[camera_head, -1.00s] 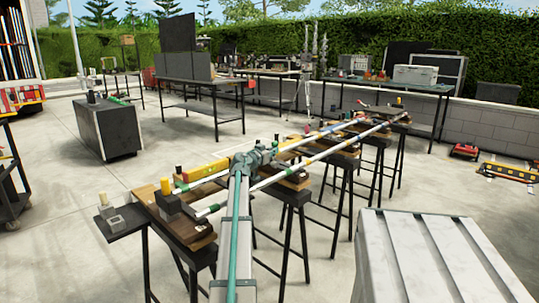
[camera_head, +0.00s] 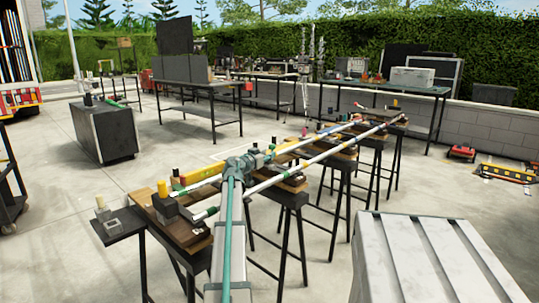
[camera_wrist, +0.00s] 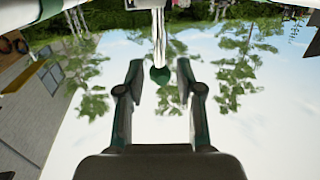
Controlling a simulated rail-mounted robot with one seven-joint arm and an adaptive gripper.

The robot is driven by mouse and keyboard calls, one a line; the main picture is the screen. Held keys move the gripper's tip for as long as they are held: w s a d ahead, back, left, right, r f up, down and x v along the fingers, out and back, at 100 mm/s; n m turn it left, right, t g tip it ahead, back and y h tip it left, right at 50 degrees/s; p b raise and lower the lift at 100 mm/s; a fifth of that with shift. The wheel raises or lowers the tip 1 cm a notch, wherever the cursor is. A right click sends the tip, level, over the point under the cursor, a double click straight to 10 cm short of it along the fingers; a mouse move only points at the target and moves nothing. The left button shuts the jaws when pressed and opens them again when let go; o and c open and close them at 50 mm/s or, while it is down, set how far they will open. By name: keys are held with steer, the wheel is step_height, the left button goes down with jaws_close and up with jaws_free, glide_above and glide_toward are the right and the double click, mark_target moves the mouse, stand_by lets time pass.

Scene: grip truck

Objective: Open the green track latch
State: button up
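A pair of long pale track rails (camera_head: 310,166) lies across several black stands in the head view. A small green piece (camera_head: 211,211) sits at the near end of the front rail, and another green piece (camera_head: 179,187) sits on the rear rail. I cannot tell which is the latch. My arm reaches up to the rails, its joints hiding part of them and most of the gripper. In the wrist view my gripper (camera_wrist: 159,80) is open, fingers apart. A round green knob on a pale pole (camera_wrist: 158,35) shows between the fingertips; contact cannot be told.
Wooden blocks (camera_head: 185,232) and a small dark side shelf (camera_head: 118,226) are at the rails' near end. A ridged pale case (camera_head: 425,255) stands front right. A black cabinet (camera_head: 105,133) stands left. Open concrete floor lies left of the rails.

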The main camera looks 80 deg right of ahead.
steer(key=v, duration=0.9)
steer(key=shift+a, duration=0.2)
